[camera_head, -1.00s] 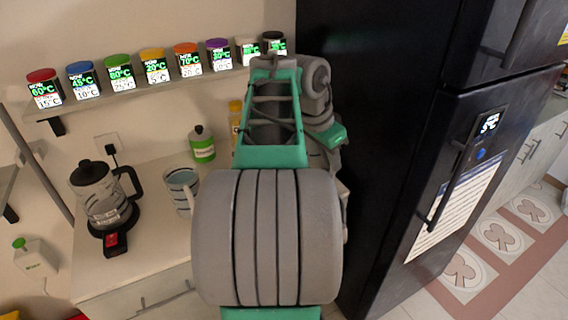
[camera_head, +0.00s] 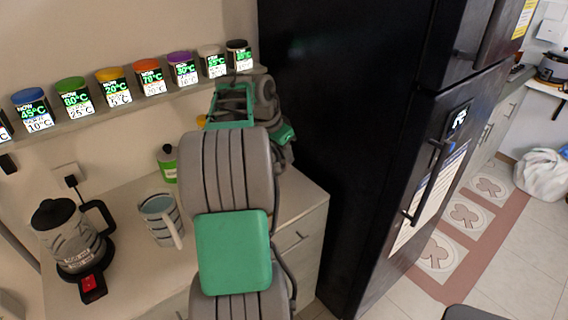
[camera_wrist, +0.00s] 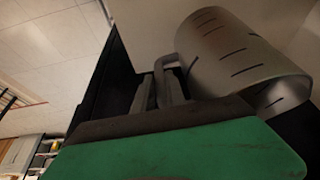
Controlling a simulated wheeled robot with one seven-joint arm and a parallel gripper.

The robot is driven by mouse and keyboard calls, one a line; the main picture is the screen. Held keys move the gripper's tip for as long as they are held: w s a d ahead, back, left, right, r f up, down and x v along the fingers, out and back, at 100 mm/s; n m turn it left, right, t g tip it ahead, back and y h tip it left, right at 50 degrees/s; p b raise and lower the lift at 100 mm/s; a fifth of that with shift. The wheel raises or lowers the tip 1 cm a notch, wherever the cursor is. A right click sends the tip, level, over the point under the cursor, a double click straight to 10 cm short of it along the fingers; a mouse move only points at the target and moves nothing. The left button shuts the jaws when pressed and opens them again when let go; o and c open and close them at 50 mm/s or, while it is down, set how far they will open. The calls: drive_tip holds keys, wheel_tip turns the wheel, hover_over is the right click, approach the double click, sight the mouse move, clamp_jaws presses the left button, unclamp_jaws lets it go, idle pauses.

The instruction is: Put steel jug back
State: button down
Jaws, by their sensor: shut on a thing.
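The steel jug (camera_wrist: 240,55) fills the upper right of the wrist view, a grey cylinder with short dark marks on its side. Its handle (camera_wrist: 167,63) points toward my gripper (camera_wrist: 165,88). My gripper is shut on the handle, and the jug is tilted in that picture. In the head view my arm hides the gripper and the jug.
A shelf (camera_head: 80,121) carries several spice jars with coloured lids. On the counter (camera_head: 128,268) stand a kettle (camera_head: 72,238) on its base, a striped mug (camera_head: 160,222) and a green bottle (camera_head: 168,165). A black fridge (camera_head: 345,120) stands close right of my arm.

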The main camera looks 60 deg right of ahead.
drive_tip(key=w+d+f, duration=0.1)
drive_tip(key=d+f, duration=0.2)
drive_tip(key=f, duration=0.4)
drive_tip(key=shift+w+p, duration=0.2)
drive_tip(key=shift+p, duration=0.25)
drive_tip(key=c, duration=1.4)
unclamp_jaws()
drive_tip(key=shift+a, duration=0.1)
drive_tip(key=shift+o, duration=0.2)
